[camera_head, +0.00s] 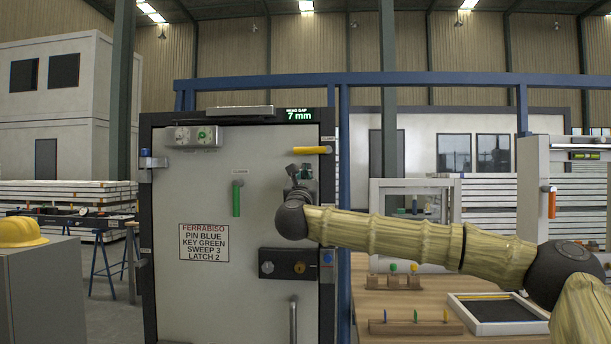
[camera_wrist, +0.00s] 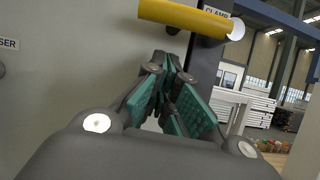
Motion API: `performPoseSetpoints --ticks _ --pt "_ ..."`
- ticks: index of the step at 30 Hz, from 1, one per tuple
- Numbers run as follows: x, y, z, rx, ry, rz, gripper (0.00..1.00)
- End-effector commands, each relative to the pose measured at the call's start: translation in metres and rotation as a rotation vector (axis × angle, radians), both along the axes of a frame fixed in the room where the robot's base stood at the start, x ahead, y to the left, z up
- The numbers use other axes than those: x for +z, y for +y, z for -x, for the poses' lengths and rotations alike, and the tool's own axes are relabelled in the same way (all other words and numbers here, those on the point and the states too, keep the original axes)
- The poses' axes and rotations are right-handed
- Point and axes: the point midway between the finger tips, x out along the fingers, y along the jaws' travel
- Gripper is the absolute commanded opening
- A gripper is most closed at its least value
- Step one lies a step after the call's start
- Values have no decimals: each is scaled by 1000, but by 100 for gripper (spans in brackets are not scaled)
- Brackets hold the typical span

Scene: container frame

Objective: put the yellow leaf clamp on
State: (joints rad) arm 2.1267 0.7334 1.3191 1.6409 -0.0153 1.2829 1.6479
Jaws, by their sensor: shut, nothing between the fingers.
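The yellow leaf clamp (camera_head: 311,150) is a short bar lying level at the upper right edge of the pale door leaf (camera_head: 210,170). In the wrist view the yellow clamp (camera_wrist: 185,15) crosses the top, with a pale round end at its right and a CLAMP label by it. My gripper (camera_head: 297,170) is just below the clamp, in front of the door. In the wrist view its teal-padded fingers (camera_wrist: 168,60) are shut and empty, their tips pointing up towards the clamp. A small gap seems to separate them; contact cannot be told for certain.
The display (camera_head: 300,115) above the door reads 7 mm. A green closer handle (camera_head: 236,198) hangs left of my gripper, a lock plate (camera_head: 288,264) below it. A wooden table (camera_head: 385,300) with coloured pegs and a black-topped tray (camera_head: 500,326) stands at right under my arm.

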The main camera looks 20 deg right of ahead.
Motion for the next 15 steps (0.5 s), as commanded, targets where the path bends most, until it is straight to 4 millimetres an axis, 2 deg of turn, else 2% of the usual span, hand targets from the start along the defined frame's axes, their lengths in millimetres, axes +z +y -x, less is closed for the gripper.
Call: performPoseSetpoints --ticks 1,6,8,15 --pt "-8 -1 -1 0 0 0 0" --pt "-21 -2 -2 0 0 0 0" --pt "-20 2 7 2 0 0 0" --pt "-36 15 38 2 0 1 0"
